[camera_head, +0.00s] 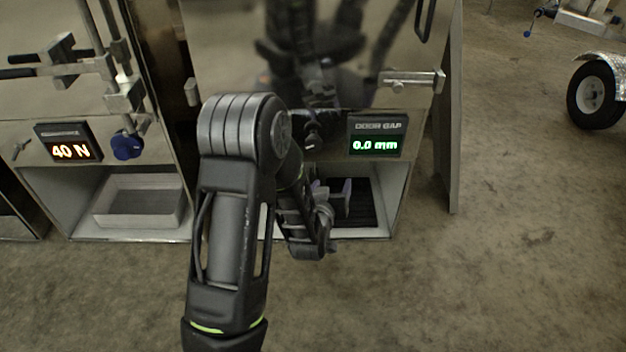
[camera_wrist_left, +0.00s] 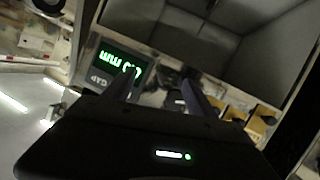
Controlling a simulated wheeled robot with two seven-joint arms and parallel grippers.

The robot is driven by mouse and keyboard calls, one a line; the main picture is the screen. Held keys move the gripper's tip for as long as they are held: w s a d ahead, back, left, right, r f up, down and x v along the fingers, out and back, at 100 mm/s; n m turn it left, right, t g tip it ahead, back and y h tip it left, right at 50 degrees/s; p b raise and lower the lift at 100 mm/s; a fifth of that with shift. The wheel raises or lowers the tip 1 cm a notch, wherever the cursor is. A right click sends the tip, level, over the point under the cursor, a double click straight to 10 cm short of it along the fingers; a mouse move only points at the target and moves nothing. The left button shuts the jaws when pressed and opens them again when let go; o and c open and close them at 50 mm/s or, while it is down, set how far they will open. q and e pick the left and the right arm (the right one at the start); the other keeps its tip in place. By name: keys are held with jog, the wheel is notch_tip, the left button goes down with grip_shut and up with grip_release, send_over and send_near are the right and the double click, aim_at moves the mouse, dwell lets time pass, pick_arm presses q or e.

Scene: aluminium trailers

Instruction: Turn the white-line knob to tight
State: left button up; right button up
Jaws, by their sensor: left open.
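My left arm comes in from the bottom of the head view, and its gripper (camera_head: 331,193) is low in front of the right-hand cabinet, below the door gap display. Its two fingers are apart, with nothing seen between them. In the left wrist view the gripper (camera_wrist_left: 158,92) also shows spread fingers. A small dark knob-like part with a pale mark (camera_head: 311,143) sits left of the display, partly hidden by my arm; I cannot tell if it is the white-line knob. A blue knob (camera_head: 127,146) is on the left cabinet. My right gripper is not in view.
The door gap display (camera_head: 375,145) reads 0.0 mm; it appears inverted in the left wrist view (camera_wrist_left: 117,70). The left display (camera_head: 68,142) reads 40 N. A grey tray (camera_head: 140,221) sits in the left cubby. A latch bar (camera_head: 411,79) sticks out at right.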

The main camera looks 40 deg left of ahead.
aim_at(313, 146)
pick_arm(q)
jog(key=a+r+n+t+y+b, duration=0.1)
jog(key=a+r+t+y+b, duration=0.1)
jog(key=a, duration=0.5)
jog(key=r+y+b, duration=0.1)
jog(key=b, duration=0.1)
jog(key=shift+w+n+y+b, duration=0.2)
jog(key=shift+n+y+b, duration=0.1)
jog(key=shift+n, duration=0.1)
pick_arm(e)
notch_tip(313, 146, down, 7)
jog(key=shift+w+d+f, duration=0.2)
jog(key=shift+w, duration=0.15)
pick_arm(q)
jog(key=shift+w+a, duration=0.1)
jog(key=shift+a, duration=0.05)
jog(key=b+x, duration=0.2)
jog(key=x, duration=0.4)
jog(key=shift+w, duration=0.15)
jog(key=shift+w+a, duration=0.4)
jog(key=shift+w, duration=0.15)
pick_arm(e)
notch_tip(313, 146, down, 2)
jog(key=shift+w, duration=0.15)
